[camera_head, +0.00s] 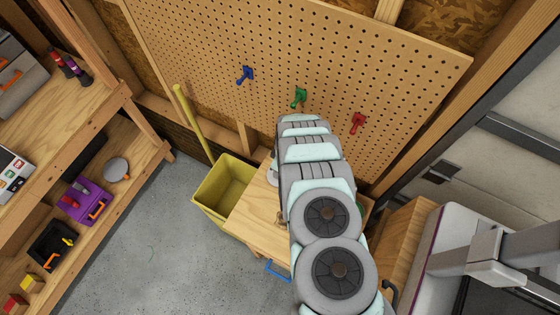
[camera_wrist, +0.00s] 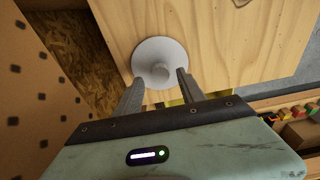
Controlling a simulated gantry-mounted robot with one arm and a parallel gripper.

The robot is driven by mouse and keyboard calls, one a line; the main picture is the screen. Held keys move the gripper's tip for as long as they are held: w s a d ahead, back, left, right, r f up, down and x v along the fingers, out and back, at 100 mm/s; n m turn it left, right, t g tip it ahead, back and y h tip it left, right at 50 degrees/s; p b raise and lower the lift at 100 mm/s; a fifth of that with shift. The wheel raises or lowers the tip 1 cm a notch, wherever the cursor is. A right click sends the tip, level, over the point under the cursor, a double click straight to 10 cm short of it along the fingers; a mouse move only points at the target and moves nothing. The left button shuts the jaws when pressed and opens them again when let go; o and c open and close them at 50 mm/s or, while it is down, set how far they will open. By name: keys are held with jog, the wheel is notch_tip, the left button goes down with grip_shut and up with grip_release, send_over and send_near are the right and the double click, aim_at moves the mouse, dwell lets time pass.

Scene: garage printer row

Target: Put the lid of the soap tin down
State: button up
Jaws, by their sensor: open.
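A round pale grey-white lid (camera_wrist: 150,50) with a small central knob (camera_wrist: 161,72) shows in the wrist view, over a light wooden top (camera_wrist: 230,40). My gripper (camera_wrist: 160,78) is open, with one finger on each side of the knob. I cannot tell whether the fingers touch it. I also cannot tell whether the lid lies on the wood or on something under it. In the head view my arm hides the gripper, and only a pale edge (camera_head: 272,176) shows beside it on the wooden top (camera_head: 262,205). I cannot make out a tin body.
A yellow bin (camera_head: 212,205) stands left of the wooden top. A pegboard (camera_head: 215,60) with blue (camera_head: 246,75), green (camera_head: 299,97) and red (camera_head: 358,122) hooks is behind. Shelves with a purple box (camera_head: 84,202) are at left. Grey floor (camera_head: 150,240) between is open.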

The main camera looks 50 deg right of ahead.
jog(key=r+p, duration=0.2)
jog(key=r, duration=0.1)
jog(key=r+p, duration=0.1)
jog(key=shift+s+r, duration=0.2)
jog(key=shift+s, duration=0.05)
jog(key=shift+f, duration=0.1)
jog(key=shift+s, duration=0.1)
